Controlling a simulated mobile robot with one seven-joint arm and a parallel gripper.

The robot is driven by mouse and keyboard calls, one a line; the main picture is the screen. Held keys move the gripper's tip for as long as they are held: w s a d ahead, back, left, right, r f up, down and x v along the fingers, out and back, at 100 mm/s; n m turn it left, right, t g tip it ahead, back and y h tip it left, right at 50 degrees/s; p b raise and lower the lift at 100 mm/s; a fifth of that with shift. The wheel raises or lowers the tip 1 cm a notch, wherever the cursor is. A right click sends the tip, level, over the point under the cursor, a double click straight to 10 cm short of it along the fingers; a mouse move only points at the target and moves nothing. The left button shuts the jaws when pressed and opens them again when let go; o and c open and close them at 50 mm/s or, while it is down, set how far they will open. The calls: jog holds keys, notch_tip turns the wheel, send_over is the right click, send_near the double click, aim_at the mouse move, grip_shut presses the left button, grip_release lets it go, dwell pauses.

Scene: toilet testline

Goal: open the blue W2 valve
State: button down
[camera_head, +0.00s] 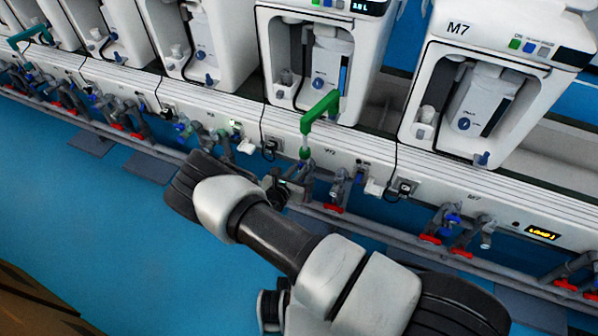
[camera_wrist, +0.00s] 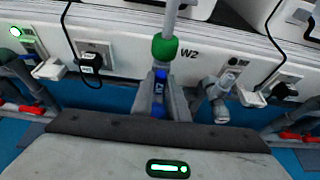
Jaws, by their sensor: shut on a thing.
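The blue W2 valve (camera_wrist: 159,88) shows in the wrist view below a green collar (camera_wrist: 165,47), beside the "W2" label on the white panel. My gripper (camera_wrist: 161,98) has a grey finger on each side of the blue handle and is shut on it. In the head view my gripper (camera_head: 283,188) reaches the pipework under the green-topped pipe (camera_head: 320,112). There the blue handle is mostly hidden by my gripper and the fittings.
Grey valves with red handles (camera_head: 333,208) stand to the right along the low pipe. A white machine marked M7 (camera_head: 458,28) stands behind. Plugs and a black cable (camera_wrist: 93,58) hang on the panel at the left. The blue floor (camera_head: 90,240) is open in front.

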dwell(0.4)
jog(key=c, duration=1.7)
grip_release()
jog(key=p+v, duration=0.3)
jog(key=v, duration=1.4)
jog(key=shift+s+a+r+p, duration=0.1)
jog(key=shift+s+a+p, duration=0.1)
jog(key=shift+p, duration=0.1)
